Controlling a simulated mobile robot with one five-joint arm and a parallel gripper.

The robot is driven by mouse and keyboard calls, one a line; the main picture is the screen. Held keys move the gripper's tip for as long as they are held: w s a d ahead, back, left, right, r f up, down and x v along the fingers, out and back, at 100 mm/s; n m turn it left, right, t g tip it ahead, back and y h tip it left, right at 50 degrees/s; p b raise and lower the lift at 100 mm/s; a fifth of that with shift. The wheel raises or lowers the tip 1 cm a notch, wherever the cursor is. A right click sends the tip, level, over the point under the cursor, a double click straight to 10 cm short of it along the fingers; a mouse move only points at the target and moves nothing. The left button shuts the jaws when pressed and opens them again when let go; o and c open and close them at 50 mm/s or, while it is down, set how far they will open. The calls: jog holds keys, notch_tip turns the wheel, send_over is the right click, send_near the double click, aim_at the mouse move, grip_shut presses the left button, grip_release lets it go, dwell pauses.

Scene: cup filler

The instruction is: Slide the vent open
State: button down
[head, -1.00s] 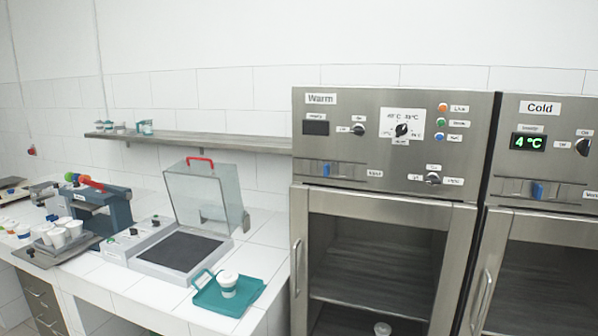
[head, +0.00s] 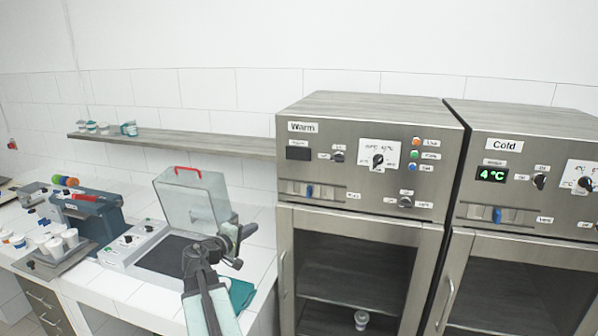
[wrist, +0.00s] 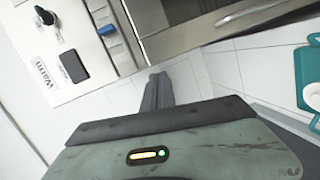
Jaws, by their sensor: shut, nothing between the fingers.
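The Warm cabinet (head: 375,170) has a vent slider strip under its control panel, with a blue knob (head: 309,191) left of the strip's middle. The blue knob also shows at the top of the wrist view (wrist: 107,30). The Cold cabinet (head: 520,180) has a similar strip with a blue knob (head: 497,214). My gripper (head: 246,232) is in front of the counter, left of the Warm cabinet and lower than its vent. In the wrist view its dark fingers (wrist: 158,85) are together and empty, apart from the knob.
A clear-lidded device (head: 195,200) stands open behind my arm. A teal tray (head: 243,293) is partly hidden by the arm. A wall shelf (head: 190,142) ends beside the Warm cabinet. A door handle (head: 282,275) sticks out at that cabinet's left edge.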

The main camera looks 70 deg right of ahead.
aim_at(309, 193)
jog(key=s+d+r+n+h+p, duration=0.1)
jog(key=s+d+r, duration=0.4)
jog(key=r, duration=0.2)
jog(key=shift+s+g+h, duration=0.15)
jog(key=shift+g+h, duration=0.25)
jog(key=shift+r, duration=0.1)
jog(key=shift+d, duration=0.1)
jog(key=d, duration=0.3)
jog(key=s+d, duration=0.1)
jog(key=d, duration=0.5)
jog(key=shift+s+d, duration=0.2)
jog(key=shift+s, duration=0.15)
jog(key=s, duration=0.3)
jog(key=shift+s+d, duration=0.15)
jog(key=shift+s, duration=0.15)
jog(key=shift+s+d, duration=0.1)
jog(key=shift+s, duration=0.2)
